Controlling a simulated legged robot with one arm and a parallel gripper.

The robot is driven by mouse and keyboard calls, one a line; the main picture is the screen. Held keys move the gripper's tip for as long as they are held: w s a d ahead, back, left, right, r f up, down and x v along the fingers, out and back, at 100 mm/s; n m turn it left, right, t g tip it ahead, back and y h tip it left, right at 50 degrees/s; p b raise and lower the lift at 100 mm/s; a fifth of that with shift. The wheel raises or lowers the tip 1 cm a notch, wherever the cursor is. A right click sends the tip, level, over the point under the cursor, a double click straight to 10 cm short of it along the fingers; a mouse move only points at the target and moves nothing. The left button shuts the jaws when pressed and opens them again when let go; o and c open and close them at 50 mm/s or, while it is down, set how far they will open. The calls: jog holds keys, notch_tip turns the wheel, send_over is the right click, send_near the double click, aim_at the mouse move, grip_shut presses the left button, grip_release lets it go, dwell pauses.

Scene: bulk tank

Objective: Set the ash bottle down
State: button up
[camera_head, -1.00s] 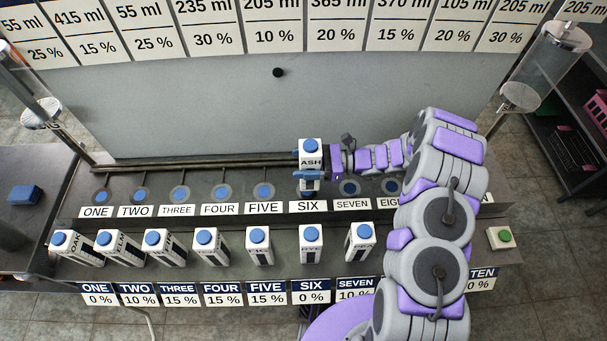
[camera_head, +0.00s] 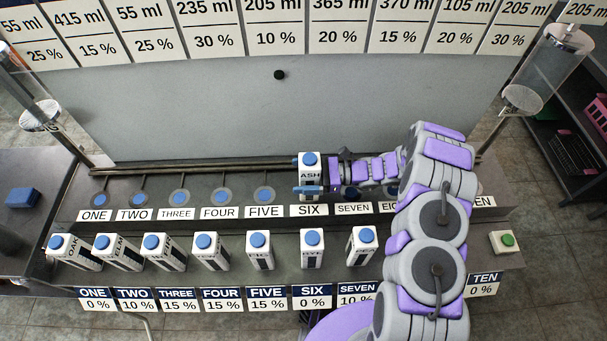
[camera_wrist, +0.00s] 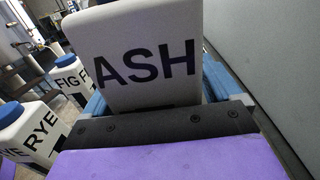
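The ash bottle (camera_head: 310,172) is white with a blue cap and stands upright at the spot marked SIX (camera_head: 309,210) in the back row. My gripper (camera_head: 309,190) reaches it from the right, with its blue fingers on both sides of the bottle. In the wrist view the ash bottle (camera_wrist: 145,60) fills the middle, with blue finger parts (camera_wrist: 222,78) beside it. The fingers look closed on it. The round blue pad at SIX is hidden by the bottle and fingers. I cannot tell whether the bottle's base touches the pad.
Several white bottles with blue caps stand in the front row, including the rye bottle (camera_head: 312,250). Back-row pads ONE to FIVE, such as FIVE (camera_head: 264,194), are bare. A green button (camera_head: 507,240) is at the right. A grey panel (camera_head: 280,115) rises behind.

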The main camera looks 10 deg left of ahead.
jog(key=shift+a, duration=0.2)
jog(key=p+v, duration=0.2)
jog(key=v, duration=1)
jog(key=shift+d+p, duration=0.2)
jog(key=shift+p, duration=0.1)
jog(key=shift+r, duration=0.15)
jog(key=s+a+r+n+g+h, duration=0.1)
jog(key=s+r+n+h, duration=0.3)
jog(key=s+r, duration=0.45)
jog(key=s+r+n+g+h, duration=0.2)
jog(key=s+r+n+h, duration=0.25)
jog(key=r, duration=0.65)
jog(key=s+d+r+n+t+h, duration=0.3)
jog(key=s+d, duration=0.4)
jog(key=s, duration=0.3)
jog(key=s+d+r+n+t+h, duration=0.2)
jog(key=s+d+h, duration=0.4)
jog(key=s, duration=0.5)
jog(key=shift+d+r+n+t, duration=0.4)
jog(key=shift+d+r+n, duration=0.3)
jog(key=shift+d+n, duration=0.05)
